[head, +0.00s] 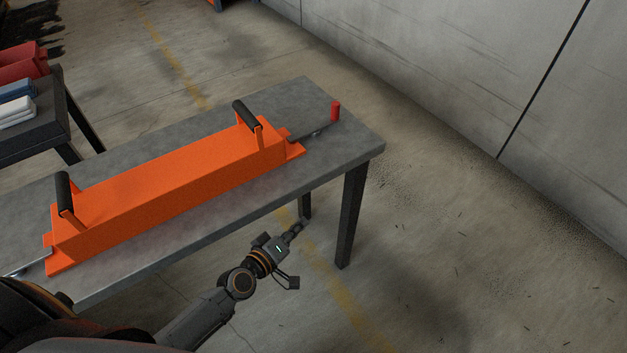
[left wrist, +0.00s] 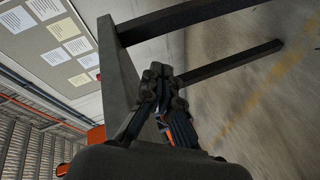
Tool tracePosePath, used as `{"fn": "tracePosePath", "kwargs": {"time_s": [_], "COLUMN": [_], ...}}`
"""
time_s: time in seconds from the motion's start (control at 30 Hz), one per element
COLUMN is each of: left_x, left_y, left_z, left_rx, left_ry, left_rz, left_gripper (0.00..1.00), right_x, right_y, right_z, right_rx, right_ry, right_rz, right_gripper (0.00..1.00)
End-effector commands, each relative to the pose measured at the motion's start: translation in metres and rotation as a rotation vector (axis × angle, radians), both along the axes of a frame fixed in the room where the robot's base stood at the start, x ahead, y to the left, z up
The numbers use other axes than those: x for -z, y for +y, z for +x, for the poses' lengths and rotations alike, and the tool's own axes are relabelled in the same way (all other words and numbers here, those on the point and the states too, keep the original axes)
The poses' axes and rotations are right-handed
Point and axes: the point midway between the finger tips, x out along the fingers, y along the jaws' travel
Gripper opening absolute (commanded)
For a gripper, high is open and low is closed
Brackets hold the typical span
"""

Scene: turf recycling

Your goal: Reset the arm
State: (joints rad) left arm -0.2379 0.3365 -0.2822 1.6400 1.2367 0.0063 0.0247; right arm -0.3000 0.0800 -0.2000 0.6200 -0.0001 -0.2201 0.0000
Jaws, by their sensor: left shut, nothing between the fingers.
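My left arm comes in from the bottom left in the head view. Its gripper (head: 298,227) is in the air beside the near long edge of the grey table (head: 310,95), apart from it in the picture. In the left wrist view the fingers of my left gripper (left wrist: 160,75) are together, with nothing between them. The table's edge and legs show behind them there. My right gripper is in neither view.
A long orange box (head: 165,190) with two black handles lies on the table. A red upright piece (head: 335,111) is at the table's far right. Another dark table (head: 45,125) with red, blue and white items stands at left. Floor at right is clear.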

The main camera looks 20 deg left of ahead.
Motion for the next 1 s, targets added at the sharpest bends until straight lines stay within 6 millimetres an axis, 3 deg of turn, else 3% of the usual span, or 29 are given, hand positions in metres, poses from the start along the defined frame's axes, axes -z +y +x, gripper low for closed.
{"fn": "tracePosePath", "kwargs": {"time_s": [0.17, 0.27, 0.37, 0.47, 0.57, 0.7, 0.83, 1.0], "left_x": [0.002, 0.018, 0.060, 0.122, 0.186, 0.262, 0.316, 0.356], "left_y": [0.000, 0.003, 0.010, 0.019, 0.028, 0.038, 0.044, 0.047], "left_z": [-0.001, -0.005, -0.020, -0.050, -0.094, -0.170, -0.252, -0.350], "left_rx": [0.001, 0.004, 0.018, 0.057, 0.122, 0.247, 0.396, 0.593], "left_ry": [0.003, 0.028, 0.093, 0.199, 0.324, 0.498, 0.657, 0.818], "left_rz": [0.005, 0.040, 0.136, 0.280, 0.430, 0.613, 0.757, 0.888], "left_gripper": [0.00, 0.00, 0.00, 0.00, 0.00, 0.00, 0.00, 0.00], "right_x": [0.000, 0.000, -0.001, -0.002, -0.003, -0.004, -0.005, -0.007], "right_y": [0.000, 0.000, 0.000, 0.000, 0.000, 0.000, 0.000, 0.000], "right_z": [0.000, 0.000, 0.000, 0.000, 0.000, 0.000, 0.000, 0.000], "right_rx": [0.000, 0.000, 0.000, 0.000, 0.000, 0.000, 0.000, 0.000], "right_ry": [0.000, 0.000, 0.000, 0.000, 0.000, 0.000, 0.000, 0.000], "right_rz": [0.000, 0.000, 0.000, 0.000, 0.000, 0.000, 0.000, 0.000], "right_gripper": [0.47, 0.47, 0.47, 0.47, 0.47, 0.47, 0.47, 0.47]}}
